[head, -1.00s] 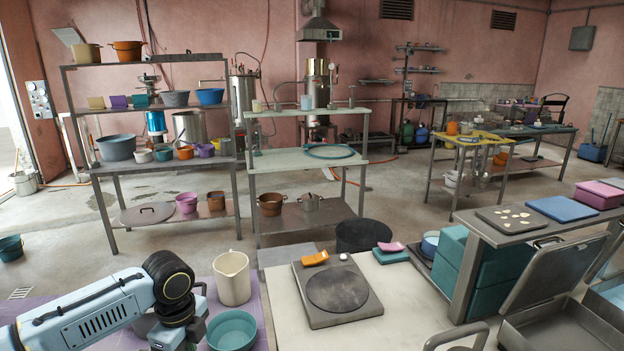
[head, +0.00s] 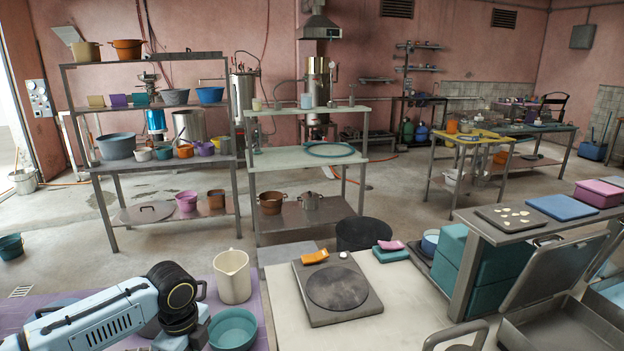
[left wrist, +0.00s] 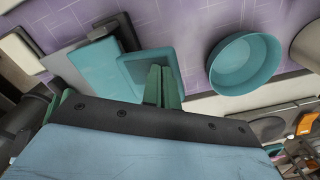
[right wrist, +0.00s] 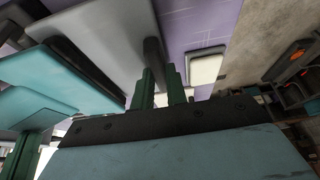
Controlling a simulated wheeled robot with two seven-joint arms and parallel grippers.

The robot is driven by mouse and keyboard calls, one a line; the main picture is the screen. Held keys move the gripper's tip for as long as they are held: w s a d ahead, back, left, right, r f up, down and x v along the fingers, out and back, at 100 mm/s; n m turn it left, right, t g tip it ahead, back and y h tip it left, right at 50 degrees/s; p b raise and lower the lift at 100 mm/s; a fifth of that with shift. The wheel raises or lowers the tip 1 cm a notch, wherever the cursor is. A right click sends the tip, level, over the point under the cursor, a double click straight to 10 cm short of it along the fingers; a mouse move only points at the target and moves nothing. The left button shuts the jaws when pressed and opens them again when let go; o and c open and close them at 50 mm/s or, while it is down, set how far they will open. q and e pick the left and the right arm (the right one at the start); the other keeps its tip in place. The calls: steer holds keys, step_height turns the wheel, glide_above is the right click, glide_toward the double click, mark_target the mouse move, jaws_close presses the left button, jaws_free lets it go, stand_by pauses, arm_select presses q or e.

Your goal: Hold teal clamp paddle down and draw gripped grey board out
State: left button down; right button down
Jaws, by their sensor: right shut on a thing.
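In the left wrist view, the teal clamp paddle (left wrist: 148,72) lies beside a teal block (left wrist: 100,68), with the grey board (left wrist: 68,55) behind. My left gripper (left wrist: 164,75) has its green fingers close together at the paddle's edge, with nothing seen between them. In the right wrist view, the paddle (right wrist: 35,108) is at left, with left-gripper fingers against it. My right gripper (right wrist: 160,82) is shut at the dark edge of the grey board (right wrist: 105,35); its fingertips partly hide the grip. Neither gripper shows in the head view.
A teal bowl (left wrist: 245,62) stands near the left gripper on the purple mat (left wrist: 190,22). A cream block (right wrist: 206,66) lies beyond the right fingers. In the head view, a cream jug (head: 232,275) and a grey scale (head: 337,288) stand ahead.

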arm_select(q)
steer(key=shift+s+d+f, duration=0.1)
steer(key=shift+s+f, duration=0.05)
steer(key=shift+f, duration=1.25)
arm_select(e)
steer(key=shift+s+d+r, duration=0.1)
steer(key=shift+s+d, duration=0.15)
steer(key=shift+s, duration=0.7)
steer(key=shift+s+d+r, duration=0.1)
steer(key=shift+s+d, duration=0.15)
steer(key=shift+s, duration=0.75)
steer(key=shift+s+d+r, duration=0.1)
steer(key=shift+s+d, duration=0.15)
steer(key=shift+s, duration=0.7)
steer(key=shift+f, duration=0.1)
steer(key=shift+s+d+r, duration=0.1)
steer(key=shift+s+r, duration=0.05)
steer(key=shift+r, duration=0.7)
steer(key=shift+s+r, duration=0.2)
steer(key=shift+r, duration=0.65)
steer(key=shift+s+d+r, duration=0.1)
steer(key=shift+s+r, duration=0.05)
steer(key=shift+r, duration=0.7)
arm_select(q)
steer(key=shift+r, duration=0.1)
steer(key=shift+r, duration=4.55)
arm_select(e)
steer(key=shift+a, duration=0.1)
arm_select(q)
steer(key=shift+r, duration=0.15)
